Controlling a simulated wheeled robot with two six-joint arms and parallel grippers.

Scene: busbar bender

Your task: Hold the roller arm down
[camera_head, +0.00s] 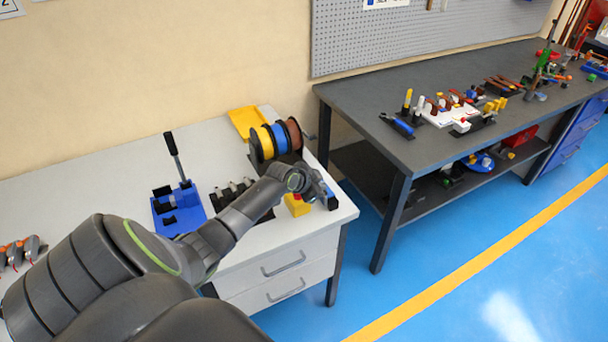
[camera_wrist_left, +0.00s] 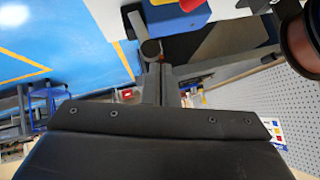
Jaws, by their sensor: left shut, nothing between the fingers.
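My left arm reaches across the white bench in the head view, and my left gripper (camera_head: 325,192) is at its right end, shut and empty. In the left wrist view the shut fingers (camera_wrist_left: 159,82) point up the picture. In the head view my arm and gripper hide most of this spot.
A blue bender (camera_head: 180,210) with an upright black lever (camera_head: 174,152) stands on the white bench (camera_head: 85,190). Cable reels (camera_head: 277,140) and a yellow tray (camera_head: 246,121) are behind my arm. A dark table (camera_head: 380,85) with tools is at the right, across a floor gap.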

